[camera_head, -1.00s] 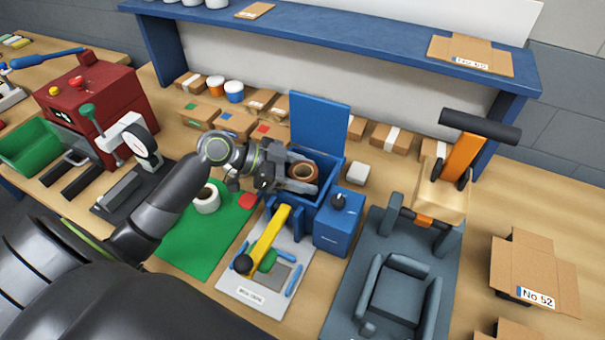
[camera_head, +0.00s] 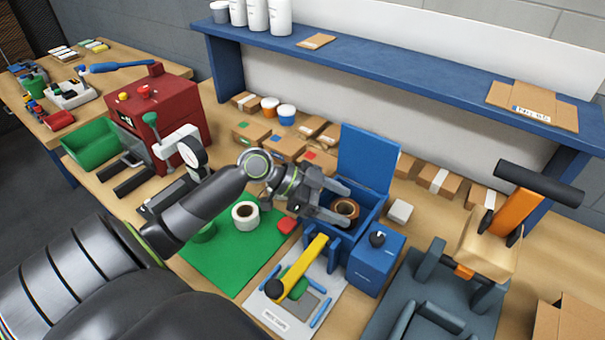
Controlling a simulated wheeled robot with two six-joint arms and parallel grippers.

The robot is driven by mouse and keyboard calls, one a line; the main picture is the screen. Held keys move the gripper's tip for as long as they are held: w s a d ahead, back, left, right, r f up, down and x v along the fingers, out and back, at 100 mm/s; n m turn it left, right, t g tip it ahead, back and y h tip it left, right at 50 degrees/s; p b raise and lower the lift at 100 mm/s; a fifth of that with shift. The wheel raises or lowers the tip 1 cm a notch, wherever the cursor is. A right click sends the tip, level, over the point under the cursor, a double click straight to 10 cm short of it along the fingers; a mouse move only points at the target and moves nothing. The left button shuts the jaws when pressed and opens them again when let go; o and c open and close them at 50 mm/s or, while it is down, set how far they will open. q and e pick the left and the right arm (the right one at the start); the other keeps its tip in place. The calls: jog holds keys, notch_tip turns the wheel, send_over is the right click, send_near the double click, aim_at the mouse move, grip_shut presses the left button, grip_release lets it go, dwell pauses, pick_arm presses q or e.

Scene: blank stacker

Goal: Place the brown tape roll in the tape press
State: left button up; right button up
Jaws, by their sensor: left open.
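The brown tape roll (camera_head: 345,208) sits inside an open blue box with a raised lid (camera_head: 369,160), which may be the tape press. My left gripper (camera_head: 346,203) reaches in from the left over the box's near left wall. Its fingers are open, one on the far side of the roll and one on the near side. I cannot tell whether they touch it. The lower part of the roll is hidden in the box. My right gripper is not in view.
A blue block with a black knob (camera_head: 375,254) stands at the box's front. A white roll (camera_head: 245,214) stands on a green mat (camera_head: 225,262). A grey fixture (camera_head: 401,300) is at right; a blue shelf (camera_head: 420,76) spans the back.

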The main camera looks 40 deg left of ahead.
pick_arm(q)
jog(key=v, duration=1)
jog(key=shift+r, duration=0.2)
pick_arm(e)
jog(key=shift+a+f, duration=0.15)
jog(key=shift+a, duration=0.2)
pick_arm(q)
jog(key=shift+s, duration=0.1)
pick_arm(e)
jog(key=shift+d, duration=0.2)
